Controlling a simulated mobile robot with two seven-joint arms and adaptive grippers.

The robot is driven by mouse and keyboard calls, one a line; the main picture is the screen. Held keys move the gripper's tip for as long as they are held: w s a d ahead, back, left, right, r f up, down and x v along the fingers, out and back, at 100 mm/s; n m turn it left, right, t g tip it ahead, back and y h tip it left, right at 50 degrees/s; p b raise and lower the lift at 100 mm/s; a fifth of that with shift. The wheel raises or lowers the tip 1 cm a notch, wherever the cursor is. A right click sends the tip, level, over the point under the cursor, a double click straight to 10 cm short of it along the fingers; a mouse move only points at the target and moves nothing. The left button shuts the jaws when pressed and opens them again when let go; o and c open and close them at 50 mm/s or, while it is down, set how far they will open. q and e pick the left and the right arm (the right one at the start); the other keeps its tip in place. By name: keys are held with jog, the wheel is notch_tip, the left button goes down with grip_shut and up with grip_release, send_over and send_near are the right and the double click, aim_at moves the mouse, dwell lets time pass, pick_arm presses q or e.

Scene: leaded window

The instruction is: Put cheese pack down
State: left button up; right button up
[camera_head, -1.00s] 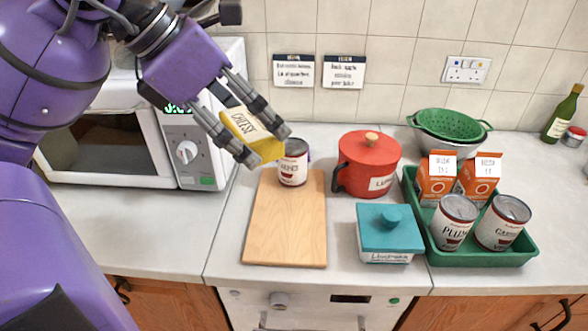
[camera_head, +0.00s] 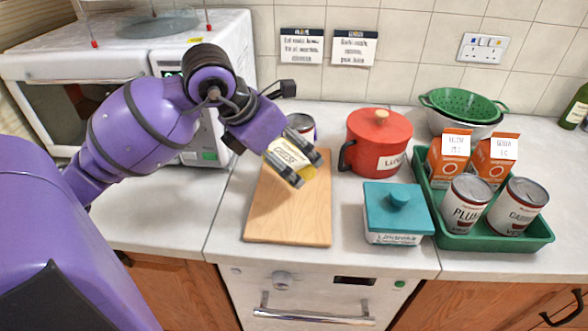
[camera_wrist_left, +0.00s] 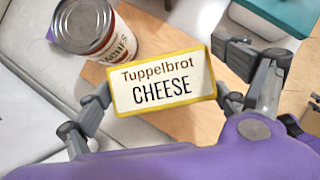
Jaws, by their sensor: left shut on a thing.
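The cheese pack (camera_head: 287,153) is yellow with a pale label. My left gripper (camera_head: 291,162) is shut on it and holds it over the far part of the wooden board (camera_head: 285,213). In the left wrist view the label of the cheese pack (camera_wrist_left: 162,82) faces the camera, with a finger at each side. I cannot tell whether the pack touches the board. My right gripper is not in view.
A can (camera_head: 302,125) stands at the board's far end, close to the pack. A red pot (camera_head: 378,137), a teal-lidded box (camera_head: 397,212) and a green tray (camera_head: 500,242) with cans and cartons stand to the right. The board's near part is clear.

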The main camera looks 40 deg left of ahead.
aim_at(280, 156)
pick_arm(q)
jog(key=shift+w+f, duration=0.6)
jog(key=f, duration=0.3)
jog(key=shift+w+d, duration=0.2)
jog(key=shift+w, duration=0.15)
jog(key=shift+f, duration=0.5)
jog(key=shift+f, duration=0.1)
jog(key=o, duration=1.2)
jog(key=shift+r+p, duration=0.2)
jog(key=shift+p, duration=0.1)
jog(key=v, duration=1.2)
